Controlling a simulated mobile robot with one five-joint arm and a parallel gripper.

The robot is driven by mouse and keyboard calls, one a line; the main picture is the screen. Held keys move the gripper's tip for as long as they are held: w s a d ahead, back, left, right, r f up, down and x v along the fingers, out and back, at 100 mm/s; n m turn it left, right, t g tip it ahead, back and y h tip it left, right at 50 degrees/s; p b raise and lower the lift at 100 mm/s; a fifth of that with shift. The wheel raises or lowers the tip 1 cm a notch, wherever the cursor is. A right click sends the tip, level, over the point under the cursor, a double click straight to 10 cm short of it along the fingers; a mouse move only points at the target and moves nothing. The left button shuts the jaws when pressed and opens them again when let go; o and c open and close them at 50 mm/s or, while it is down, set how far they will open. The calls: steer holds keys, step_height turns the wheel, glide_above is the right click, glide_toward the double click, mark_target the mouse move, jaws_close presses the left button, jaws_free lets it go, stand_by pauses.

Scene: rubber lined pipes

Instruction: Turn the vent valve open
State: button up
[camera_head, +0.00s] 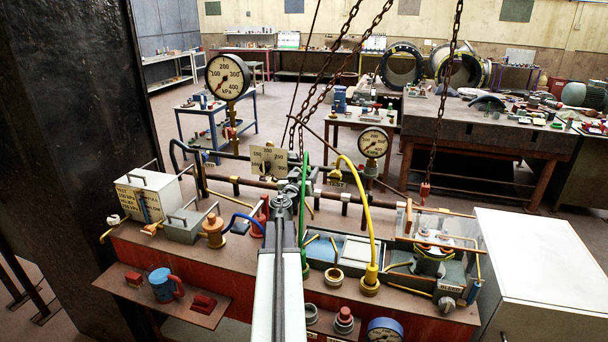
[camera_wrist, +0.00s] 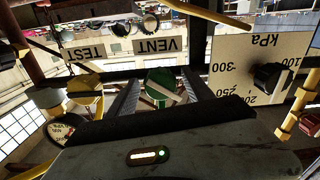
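In the wrist view, which appears upside down, a green round knob (camera_wrist: 158,88) with a pale diagonal bar sits under the VENT label (camera_wrist: 157,46). I take it for the vent valve. My gripper (camera_wrist: 160,90) has one dark finger on each side of the knob, spread apart. Whether either finger touches it I cannot tell. In the head view my gripper (camera_head: 293,165) is at the far end of my arm, partly hidden among pipes and chains, and the green knob cannot be made out there.
A TEST label (camera_wrist: 83,53) and a yellow fitting (camera_wrist: 85,95) are beside the vent. A pale kPa dial plate (camera_head: 268,160) stands close to the gripper. Chains (camera_head: 335,60), a green hose (camera_head: 305,185) and a yellow hose (camera_head: 369,205) crowd the arm.

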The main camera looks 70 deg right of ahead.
steer(key=c, duration=1)
steer(key=shift+a, duration=0.25)
jaws_close()
steer(key=shift+d, duration=0.2)
steer(key=shift+n, duration=0.5)
steer(key=n, duration=0.6)
steer(key=shift+n, duration=0.3)
steer(key=o, duration=1.1)
jaws_free()
steer(key=shift+d, duration=0.1)
